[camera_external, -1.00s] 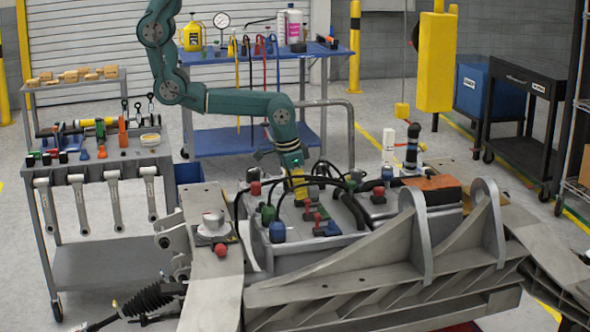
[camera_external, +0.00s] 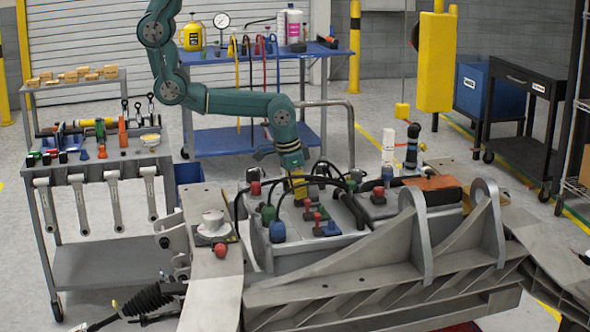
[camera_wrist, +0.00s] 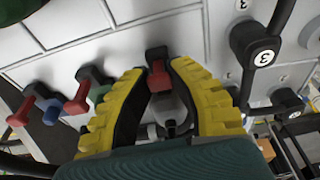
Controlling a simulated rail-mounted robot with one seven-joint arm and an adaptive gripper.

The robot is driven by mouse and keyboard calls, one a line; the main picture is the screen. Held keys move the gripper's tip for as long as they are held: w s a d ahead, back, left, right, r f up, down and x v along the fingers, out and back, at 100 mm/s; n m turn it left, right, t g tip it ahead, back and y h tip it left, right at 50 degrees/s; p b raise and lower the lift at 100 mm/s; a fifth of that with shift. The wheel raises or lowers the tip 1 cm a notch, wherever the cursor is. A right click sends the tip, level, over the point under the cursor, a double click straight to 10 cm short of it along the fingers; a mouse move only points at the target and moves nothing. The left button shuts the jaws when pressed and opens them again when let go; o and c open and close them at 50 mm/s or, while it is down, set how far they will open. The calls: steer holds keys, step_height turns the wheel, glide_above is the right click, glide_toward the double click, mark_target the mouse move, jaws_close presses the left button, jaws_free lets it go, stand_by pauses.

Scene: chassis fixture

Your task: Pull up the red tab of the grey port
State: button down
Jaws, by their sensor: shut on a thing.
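My gripper, with yellow fingers, reaches down to the top of the grey housing in the external view (camera_external: 298,186). In the wrist view my gripper (camera_wrist: 157,72) has its fingertips closed in on either side of a red tab (camera_wrist: 160,76), shut on it. The tab has a dark block at its far end. The grey port (camera_wrist: 170,104) shows between the fingers, just below the tab in the picture. The fingers partly hide the port. In the external view the tab and grey port cannot be made out clearly behind the fingers and cables.
Left in the wrist view are a blue port (camera_wrist: 51,115) and a green port (camera_wrist: 99,93), each with its own red tab. Black cables with connectors marked 3 (camera_wrist: 262,57) stand close on the right. The metal chassis (camera_external: 350,292) lies in front.

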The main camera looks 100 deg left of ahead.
steer(key=shift+r+p, duration=0.35)
steer(key=shift+p, duration=0.1)
steer(key=c, duration=1.1)
jaws_free()
step_height(320, 180, up, 8)
steer(key=p, duration=0.8)
steer(key=shift+r+p, duration=0.1)
steer(key=shift+p, duration=0.2)
